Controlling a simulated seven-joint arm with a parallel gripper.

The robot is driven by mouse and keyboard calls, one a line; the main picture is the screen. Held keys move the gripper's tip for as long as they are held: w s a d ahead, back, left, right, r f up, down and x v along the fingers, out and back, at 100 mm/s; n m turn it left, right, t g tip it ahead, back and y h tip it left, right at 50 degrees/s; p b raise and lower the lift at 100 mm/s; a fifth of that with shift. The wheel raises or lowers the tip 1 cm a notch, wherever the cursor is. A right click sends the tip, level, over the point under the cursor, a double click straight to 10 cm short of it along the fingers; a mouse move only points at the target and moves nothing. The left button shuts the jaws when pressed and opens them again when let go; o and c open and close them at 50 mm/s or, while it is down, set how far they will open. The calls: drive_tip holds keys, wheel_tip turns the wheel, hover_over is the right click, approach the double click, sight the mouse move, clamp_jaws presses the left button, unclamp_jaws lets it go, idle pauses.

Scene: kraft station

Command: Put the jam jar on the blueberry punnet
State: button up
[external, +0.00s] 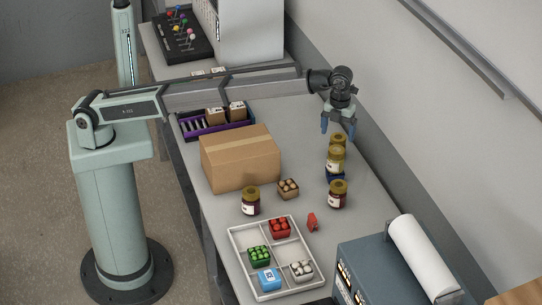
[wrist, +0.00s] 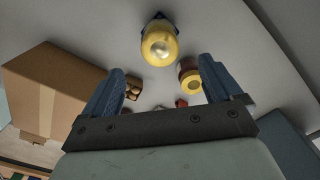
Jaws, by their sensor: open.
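A gold-lidded jam jar (external: 336,163) stands upright over a dark blue punnet (external: 335,177), which is mostly hidden; contact is hard to judge. Its lid shows large in the wrist view (wrist: 159,48), with a dark blue corner beyond it. A further jar (external: 338,195) stands nearer the camera and also shows in the wrist view (wrist: 189,79). One more jar (external: 251,202) stands left, by the carton. My gripper (external: 338,126) is open and empty, above and behind the jar over the punnet.
A cardboard carton (external: 240,158) and a small brown-filled punnet (external: 288,189) stand left of the jars. A divided white tray (external: 235,246) holds several small items. A red piece (external: 312,222) lies beside it. A grey machine with a paper roll (external: 420,255) stands at the front right.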

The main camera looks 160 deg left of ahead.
drive_tip(key=shift+r, duration=0.95)
